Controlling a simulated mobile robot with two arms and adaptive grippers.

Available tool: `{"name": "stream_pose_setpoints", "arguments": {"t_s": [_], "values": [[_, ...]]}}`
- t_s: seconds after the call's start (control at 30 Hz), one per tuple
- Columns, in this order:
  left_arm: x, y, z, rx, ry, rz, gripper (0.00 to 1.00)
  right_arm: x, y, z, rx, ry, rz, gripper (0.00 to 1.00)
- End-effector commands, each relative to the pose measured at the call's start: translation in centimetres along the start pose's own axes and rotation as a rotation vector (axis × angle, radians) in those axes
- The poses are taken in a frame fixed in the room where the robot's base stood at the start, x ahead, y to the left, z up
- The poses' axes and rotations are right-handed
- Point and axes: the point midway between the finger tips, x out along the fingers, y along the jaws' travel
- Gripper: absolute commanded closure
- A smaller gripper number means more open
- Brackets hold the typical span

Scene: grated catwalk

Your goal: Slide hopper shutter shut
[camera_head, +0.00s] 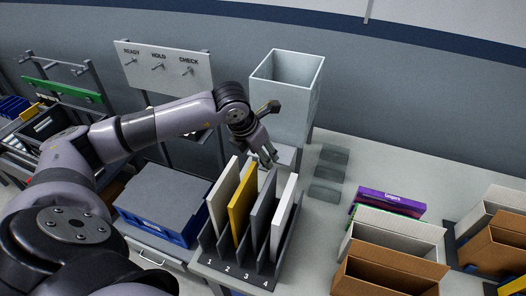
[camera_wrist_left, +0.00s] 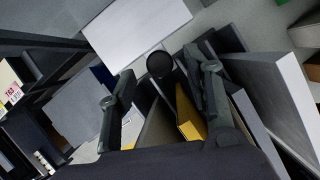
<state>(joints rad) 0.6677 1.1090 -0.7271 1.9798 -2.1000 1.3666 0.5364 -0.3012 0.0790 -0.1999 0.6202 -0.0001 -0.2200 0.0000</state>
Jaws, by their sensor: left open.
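The hopper (camera_head: 288,90) is a pale blue-grey open-topped bin at the back of the bench. A light plate (camera_head: 286,156), seemingly its shutter, shows low at its front, partly hidden by my left gripper. In the left wrist view the pale plate (camera_wrist_left: 140,30) fills the top, and a round black knob (camera_wrist_left: 159,66) stands near its lower edge. My left gripper (camera_head: 269,157) is in front of the hopper's lower part. In the left wrist view its open fingers (camera_wrist_left: 160,72) lie on either side of the knob; I cannot tell whether they touch it. My right gripper is not in view.
A numbered rack (camera_head: 237,272) with upright grey, yellow and white panels stands just below my left gripper. A blue box (camera_head: 150,226) is left of it. Translucent blocks (camera_head: 328,172), a purple box (camera_head: 389,203) and open cartons (camera_head: 388,270) are to the right.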

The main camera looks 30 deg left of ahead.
Motion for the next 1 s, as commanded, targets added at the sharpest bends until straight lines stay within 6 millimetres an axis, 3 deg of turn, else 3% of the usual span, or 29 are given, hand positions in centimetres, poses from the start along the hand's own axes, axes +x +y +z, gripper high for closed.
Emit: {"name": "stream_pose_setpoints", "arguments": {"t_s": [0.2,0.5,1.0], "values": [[1.8,0.0,0.0,0.0,0.0,0.0,0.54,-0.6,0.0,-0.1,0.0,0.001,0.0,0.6],[2.1,0.0,0.0,0.0,-0.001,0.001,0.54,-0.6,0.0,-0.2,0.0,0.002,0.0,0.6],[2.0,0.0,0.0,0.0,-0.001,0.001,0.87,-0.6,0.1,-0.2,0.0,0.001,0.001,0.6]]}}
